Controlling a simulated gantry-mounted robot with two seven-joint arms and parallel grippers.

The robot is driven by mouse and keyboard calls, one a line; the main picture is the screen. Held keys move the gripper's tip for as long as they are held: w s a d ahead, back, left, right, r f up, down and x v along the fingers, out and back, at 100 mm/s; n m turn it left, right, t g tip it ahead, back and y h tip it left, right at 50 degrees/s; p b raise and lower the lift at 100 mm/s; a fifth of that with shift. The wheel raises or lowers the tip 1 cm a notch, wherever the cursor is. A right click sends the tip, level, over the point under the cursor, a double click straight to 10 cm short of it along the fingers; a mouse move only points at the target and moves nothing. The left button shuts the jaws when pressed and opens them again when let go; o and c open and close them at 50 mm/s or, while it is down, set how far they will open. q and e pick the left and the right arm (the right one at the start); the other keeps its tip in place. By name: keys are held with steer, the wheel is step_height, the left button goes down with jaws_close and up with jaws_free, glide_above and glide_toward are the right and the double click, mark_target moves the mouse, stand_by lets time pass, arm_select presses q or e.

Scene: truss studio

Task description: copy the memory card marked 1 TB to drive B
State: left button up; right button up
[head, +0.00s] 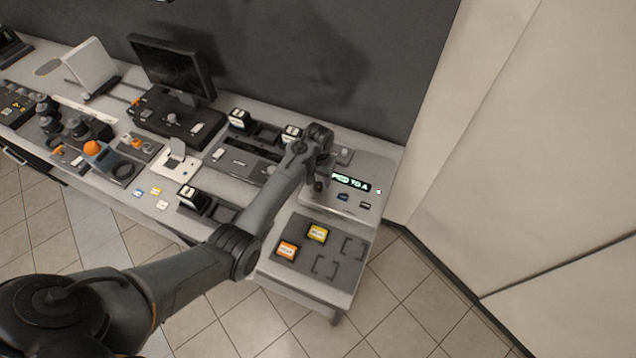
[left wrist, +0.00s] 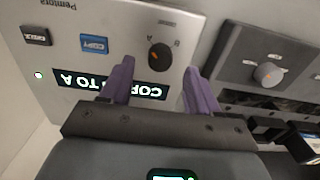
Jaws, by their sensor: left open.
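The light grey copier panel (head: 340,204) stands at the right end of the bench. Its lit display (head: 352,182) ends in "TO A"; it also shows upside down in the left wrist view (left wrist: 152,92), partly behind a finger. A black knob (left wrist: 160,57) sits by two letter marks too small to read surely. My left gripper (left wrist: 158,66) is open, its purple fingers on either side of the knob; contact cannot be told. A blue COPY button (left wrist: 94,45) and a dark button (left wrist: 36,36) are beside it. No 1 TB mark is readable. My right gripper is not in view.
A dark unit with a grey knob (left wrist: 268,74) adjoins the panel. A monitor (head: 172,68) stands further left.

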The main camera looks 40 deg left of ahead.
mark_target(318, 185)
arm_select(q)
steer(key=shift+f, duration=1.75)
steer(key=c, duration=1)
steer(key=shift+c, duration=0.2)
